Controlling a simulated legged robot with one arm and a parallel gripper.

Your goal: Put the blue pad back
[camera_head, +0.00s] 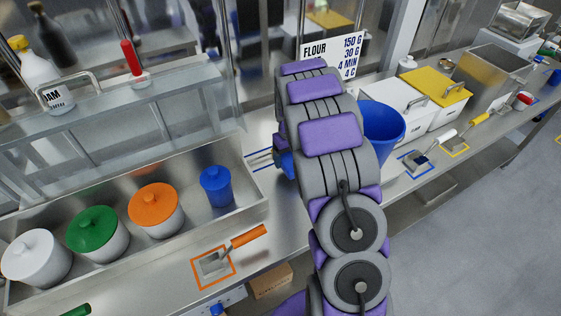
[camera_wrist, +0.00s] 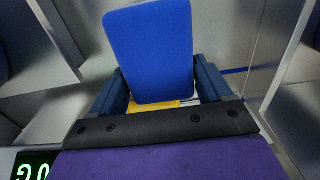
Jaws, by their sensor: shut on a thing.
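The blue pad (camera_wrist: 150,45) fills the upper middle of the wrist view, standing up between the two dark blue fingers of my gripper (camera_wrist: 161,90). My gripper is shut on it. In the head view my purple and grey arm hides most of the gripper; a small blue part (camera_head: 285,160) shows at the arm's left edge, and I cannot tell whether it is pad or finger. Blue lines (camera_head: 262,158) mark the steel counter just left of it. Whether the pad touches the counter is hidden.
A trough with lidded tubs, including a blue one (camera_head: 216,186), lies at left. An orange-handled scraper (camera_head: 248,235) lies by an orange outline. A blue bucket (camera_head: 380,133) and white bins (camera_head: 408,108) stand right of my arm. A green-digit display (camera_wrist: 35,170) shows at lower left.

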